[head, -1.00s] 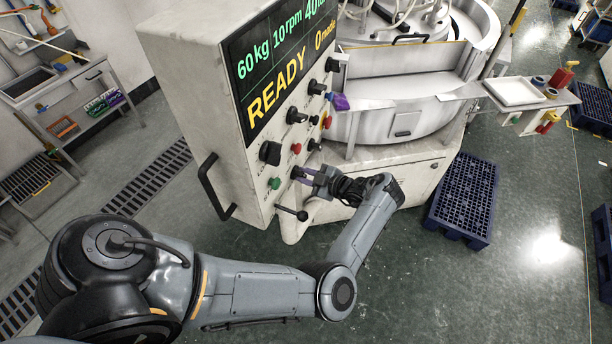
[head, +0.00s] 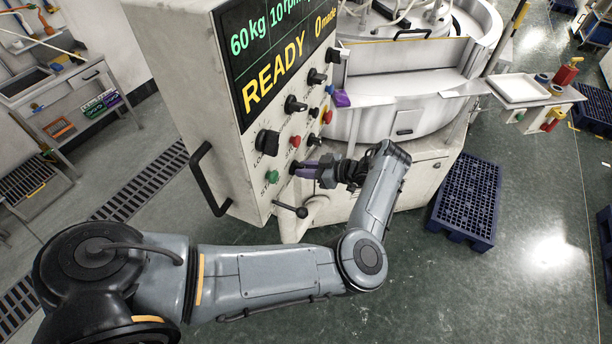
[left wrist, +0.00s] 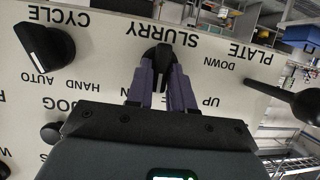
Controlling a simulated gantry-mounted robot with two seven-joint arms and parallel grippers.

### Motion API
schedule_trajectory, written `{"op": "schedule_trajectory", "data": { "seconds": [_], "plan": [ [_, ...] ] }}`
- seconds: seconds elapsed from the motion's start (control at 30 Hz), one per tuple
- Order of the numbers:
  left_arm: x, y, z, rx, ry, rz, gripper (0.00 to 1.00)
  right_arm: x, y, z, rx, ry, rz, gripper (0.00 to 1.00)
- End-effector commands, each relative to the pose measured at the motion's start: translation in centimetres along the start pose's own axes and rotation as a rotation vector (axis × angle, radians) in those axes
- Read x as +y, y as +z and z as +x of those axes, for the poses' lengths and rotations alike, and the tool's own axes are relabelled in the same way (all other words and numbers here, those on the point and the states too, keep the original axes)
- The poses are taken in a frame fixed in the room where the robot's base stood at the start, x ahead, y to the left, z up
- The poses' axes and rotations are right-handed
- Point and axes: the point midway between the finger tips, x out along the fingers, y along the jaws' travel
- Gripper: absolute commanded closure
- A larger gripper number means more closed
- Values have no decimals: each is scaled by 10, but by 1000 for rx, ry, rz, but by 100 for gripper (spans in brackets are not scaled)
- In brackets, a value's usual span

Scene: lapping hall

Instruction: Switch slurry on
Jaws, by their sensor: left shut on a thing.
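The slurry switch is a black rotary knob (left wrist: 160,52) on the pale control panel, beside the printed word SLURRY, which reads upside down in the left wrist view. My left gripper (left wrist: 162,74) has its two purple fingers on either side of this knob and is shut on it. In the head view the left gripper (head: 309,169) reaches the lower part of the panel (head: 262,190) from the right. There the fingers and hand largely hide the knob. The knob's exact setting is hard to tell. My right gripper is in neither view.
A plate lever with a black ball (head: 301,212) sticks out below the gripper. A green button (head: 271,177), a red button (head: 295,141) and several other knobs are close by. The display (head: 280,60) reads READY. A blue pallet (head: 466,200) lies right of the machine.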

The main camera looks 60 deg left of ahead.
Motion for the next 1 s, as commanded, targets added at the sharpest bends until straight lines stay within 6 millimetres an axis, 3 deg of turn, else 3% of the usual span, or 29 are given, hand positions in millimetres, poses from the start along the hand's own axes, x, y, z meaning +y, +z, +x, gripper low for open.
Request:
{"op": "schedule_trajectory", "data": {
  "seconds": [0.03, 0.5, 0.73, 1.0],
  "plan": [
    [2, 6, 2, -5, -19, 37, 100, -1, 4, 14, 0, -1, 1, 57],
    [6, 7, 3, -4, -159, 384, 100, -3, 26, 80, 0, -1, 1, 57],
    [7, 5, 2, -2, -195, 472, 100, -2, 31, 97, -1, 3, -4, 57],
    [7, 2, 1, 1, -209, 507, 100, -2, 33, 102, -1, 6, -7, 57]
  ]
}}
